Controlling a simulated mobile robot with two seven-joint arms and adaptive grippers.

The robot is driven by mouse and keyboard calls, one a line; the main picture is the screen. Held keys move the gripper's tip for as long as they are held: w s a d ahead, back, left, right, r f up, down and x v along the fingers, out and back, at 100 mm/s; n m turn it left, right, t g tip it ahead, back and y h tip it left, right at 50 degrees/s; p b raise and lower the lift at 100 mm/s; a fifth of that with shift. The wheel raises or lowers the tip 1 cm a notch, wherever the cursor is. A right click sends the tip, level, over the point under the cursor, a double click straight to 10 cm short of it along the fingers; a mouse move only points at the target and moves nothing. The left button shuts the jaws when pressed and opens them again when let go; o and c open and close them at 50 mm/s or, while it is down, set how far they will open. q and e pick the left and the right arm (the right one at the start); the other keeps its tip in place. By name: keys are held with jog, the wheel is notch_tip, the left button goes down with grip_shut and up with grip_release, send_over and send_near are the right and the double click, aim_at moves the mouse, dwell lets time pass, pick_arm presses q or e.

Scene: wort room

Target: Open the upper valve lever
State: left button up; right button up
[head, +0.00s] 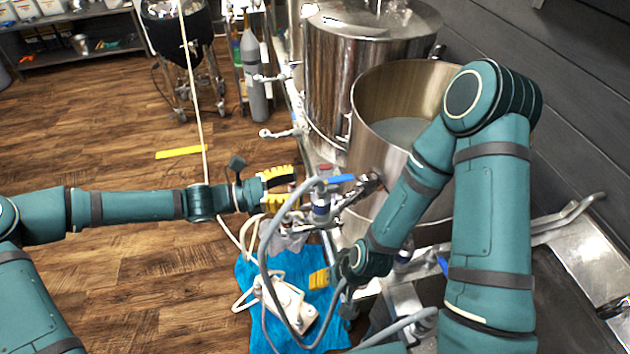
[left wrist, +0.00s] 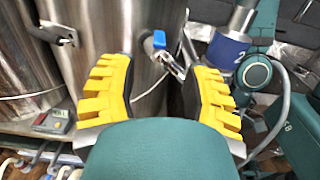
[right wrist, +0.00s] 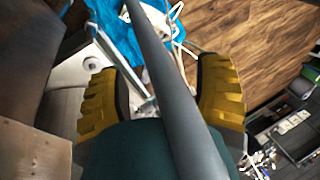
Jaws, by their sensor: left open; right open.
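The blue valve lever (head: 341,178) is beside the lower wall of the open steel kettle (head: 372,165) in the head view. A blue lever (left wrist: 159,40) on a metal fitting also shows in the left wrist view, beyond and between the fingers. My left gripper (head: 290,189) is open and empty, just left of the lever and apart from it. Its yellow fingers also show in the left wrist view (left wrist: 158,72). My right gripper (right wrist: 155,78) is open, low beside the hoses; in the head view one yellow finger (head: 318,279) shows, and the rest is partly hidden.
A grey hose (head: 265,265) loops in front of the valve; a thick grey hose (right wrist: 165,80) crosses between my right fingers. A blue cloth (head: 250,320) with a white device (head: 290,300) lies below. A closed steel kettle (head: 335,80) stands behind. The wooden floor at left is mostly clear.

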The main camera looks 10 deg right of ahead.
pick_arm(q)
jog(key=shift+a, duration=0.85)
